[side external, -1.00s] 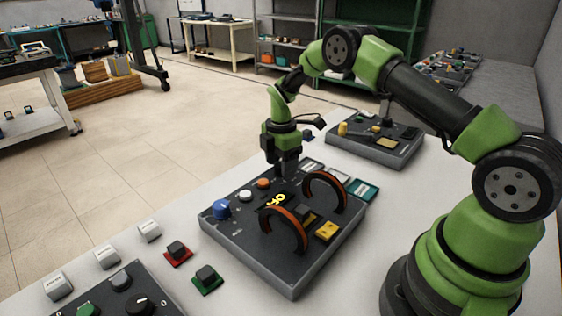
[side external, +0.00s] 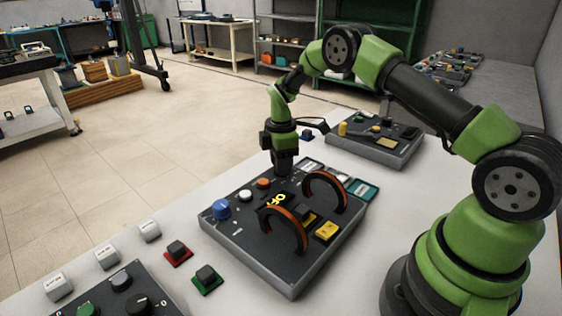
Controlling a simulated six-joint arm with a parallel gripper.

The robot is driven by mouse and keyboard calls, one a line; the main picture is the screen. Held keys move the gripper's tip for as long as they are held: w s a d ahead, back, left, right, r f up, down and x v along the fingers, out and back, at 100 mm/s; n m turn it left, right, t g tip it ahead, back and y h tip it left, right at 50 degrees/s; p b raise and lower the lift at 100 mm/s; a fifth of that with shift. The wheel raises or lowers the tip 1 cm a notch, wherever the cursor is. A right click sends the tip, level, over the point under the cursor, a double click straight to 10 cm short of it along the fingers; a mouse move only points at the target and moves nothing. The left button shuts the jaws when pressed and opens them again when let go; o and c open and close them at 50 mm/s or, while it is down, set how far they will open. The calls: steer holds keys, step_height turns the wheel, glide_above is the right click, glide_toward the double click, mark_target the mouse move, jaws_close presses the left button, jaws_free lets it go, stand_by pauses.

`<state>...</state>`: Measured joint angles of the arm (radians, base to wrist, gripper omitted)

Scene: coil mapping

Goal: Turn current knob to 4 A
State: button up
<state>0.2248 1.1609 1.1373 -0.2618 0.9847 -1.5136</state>
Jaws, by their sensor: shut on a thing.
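A dark grey control panel (side external: 232,232) sits on the white table. Two orange-red coils (side external: 284,230) stand upright on it. My gripper (side external: 284,172) points down at the panel's far edge, behind the white and orange buttons. It is shut on a knob there, which the jaws hide almost wholly. The knob's pointer and scale cannot be read from here. A blue knob (side external: 221,209) is at the panel's left corner.
A second control panel (side external: 372,152) lies behind to the right. Another dark panel (side external: 120,293) is at the front left. Red (side external: 178,253) and green (side external: 207,279) based blocks and white blocks (side external: 107,256) lie on the table between.

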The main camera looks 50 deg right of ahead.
steer(key=m, duration=0.4)
steer(key=shift+m, duration=0.4)
steer(key=m, duration=0.3)
steer(key=shift+m, duration=0.3)
steer(key=m, duration=1.3)
steer(key=shift+m, duration=0.3)
steer(key=m, duration=0.6)
steer(key=shift+m, duration=0.4)
steer(key=o, duration=0.9)
steer(key=shift+r, duration=0.1)
